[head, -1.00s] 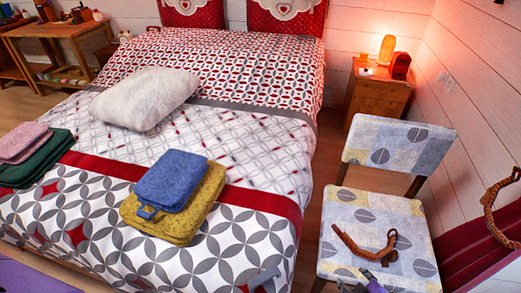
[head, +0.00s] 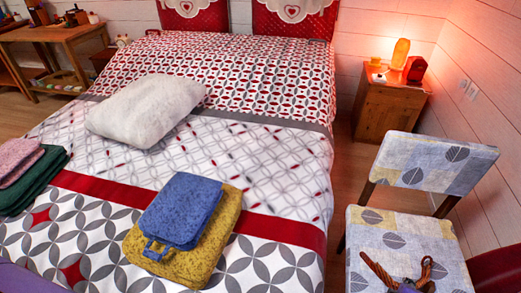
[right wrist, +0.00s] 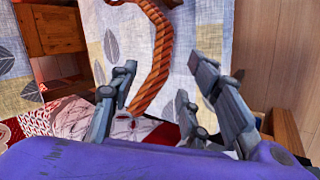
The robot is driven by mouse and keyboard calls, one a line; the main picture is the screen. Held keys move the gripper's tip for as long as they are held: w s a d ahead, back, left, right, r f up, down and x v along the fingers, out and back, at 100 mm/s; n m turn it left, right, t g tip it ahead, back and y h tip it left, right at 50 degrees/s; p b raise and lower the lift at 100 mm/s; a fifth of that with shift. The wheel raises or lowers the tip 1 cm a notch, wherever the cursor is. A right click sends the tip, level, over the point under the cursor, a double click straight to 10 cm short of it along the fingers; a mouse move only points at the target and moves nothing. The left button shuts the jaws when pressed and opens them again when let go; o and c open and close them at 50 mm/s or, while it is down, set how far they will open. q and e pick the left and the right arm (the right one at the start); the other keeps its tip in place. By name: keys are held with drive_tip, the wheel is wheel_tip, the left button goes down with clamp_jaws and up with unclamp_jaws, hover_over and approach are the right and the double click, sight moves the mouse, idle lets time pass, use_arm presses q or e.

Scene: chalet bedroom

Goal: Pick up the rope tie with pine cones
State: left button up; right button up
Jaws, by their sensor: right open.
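The rope tie (head: 378,270) is a brown twisted rope lying curved on the seat of the patterned chair, at the lower right of the head view. I cannot make out its pine cones clearly. In the right wrist view the orange-brown rope (right wrist: 162,45) runs down from the top edge toward my right gripper (right wrist: 165,72). That gripper is open, its fingers spread to either side of the rope's lower part; I see no grip on it. My left gripper is out of view.
The chair (head: 432,165) stands right of the bed (head: 265,160), with a narrow floor gap between. Blue and yellow folded towels (head: 180,210) and a white pillow (head: 145,110) lie on the bed. A wooden nightstand (head: 385,108) stands behind the chair.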

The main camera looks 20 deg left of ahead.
drive_tip(key=x, duration=0.3)
drive_tip(key=b+x, duration=0.1)
drive_tip(key=x, duration=0.2)
drive_tip(key=shift+s+d+f, duration=0.15)
drive_tip(key=shift+d+f, duration=0.05)
drive_tip(key=shift+f, duration=0.15)
drive_tip(key=shift+c, duration=0.2)
clamp_jaws()
